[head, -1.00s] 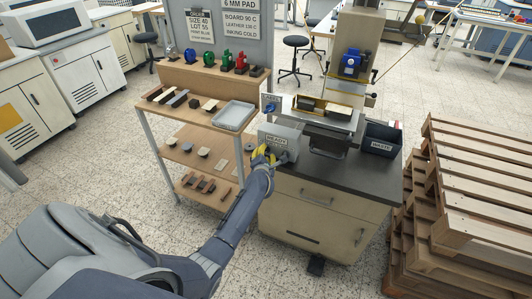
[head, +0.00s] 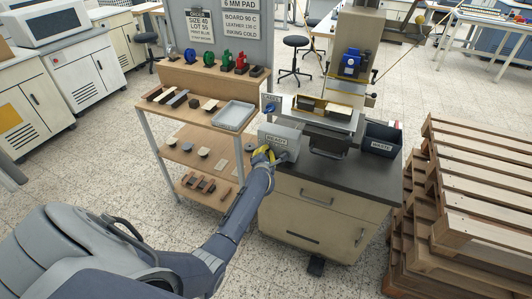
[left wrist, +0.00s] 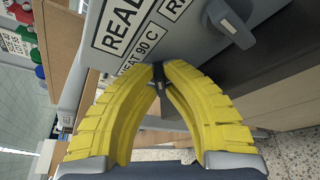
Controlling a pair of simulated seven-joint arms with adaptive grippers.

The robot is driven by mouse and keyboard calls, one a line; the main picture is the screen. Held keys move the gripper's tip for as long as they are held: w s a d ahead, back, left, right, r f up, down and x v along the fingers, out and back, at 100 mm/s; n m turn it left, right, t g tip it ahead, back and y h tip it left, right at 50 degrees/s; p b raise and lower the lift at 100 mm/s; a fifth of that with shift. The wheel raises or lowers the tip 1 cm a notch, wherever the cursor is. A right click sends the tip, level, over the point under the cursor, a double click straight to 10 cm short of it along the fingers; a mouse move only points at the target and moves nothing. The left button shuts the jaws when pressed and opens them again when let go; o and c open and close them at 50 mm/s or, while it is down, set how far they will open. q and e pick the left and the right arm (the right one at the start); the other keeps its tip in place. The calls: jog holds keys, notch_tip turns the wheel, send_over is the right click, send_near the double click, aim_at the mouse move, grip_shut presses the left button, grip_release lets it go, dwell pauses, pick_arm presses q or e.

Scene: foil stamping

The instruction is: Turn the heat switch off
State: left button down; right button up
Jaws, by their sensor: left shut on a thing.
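The grey control box (head: 290,146) stands at the left front of the press bench, with a READY label on its face. In the left wrist view the box face (left wrist: 97,68) carries a "HEAT 90 C" label. Just below that label is a small dark heat switch (left wrist: 160,82). My left gripper (left wrist: 160,70), with yellow fingers, is shut on the switch, its tips close to the box face. In the head view the left gripper (head: 268,154) is at the box's front, and the fingers hide the switch. My right gripper is not in view.
A larger grey knob (left wrist: 231,23) sits on the box beside the fingers. The dark WASTE bin (head: 382,139) stands at the bench's right. A shelf rack with a grey tray (head: 234,116) is left of the bench. Wooden pallets (head: 475,180) are stacked at right.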

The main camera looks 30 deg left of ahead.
pick_arm(q)
jog(key=shift+r, duration=0.1)
dwell(0.3)
jog(key=n+h, duration=0.1)
jog(key=n, duration=0.1)
jog(key=n+h, duration=0.1)
jog(key=shift+a+r+n, duration=0.15)
jog(key=shift+a+n, duration=0.2)
jog(key=shift+n, duration=0.05)
jog(key=shift+a+n+h, duration=0.15)
jog(key=shift+n+h, duration=0.95)
jog(key=shift+n, duration=0.2)
jog(key=shift+n+h, duration=0.3)
jog(key=c, duration=1.5)
grip_release()
jog(key=shift+s, duration=0.1)
jog(key=shift+v, duration=5.95)
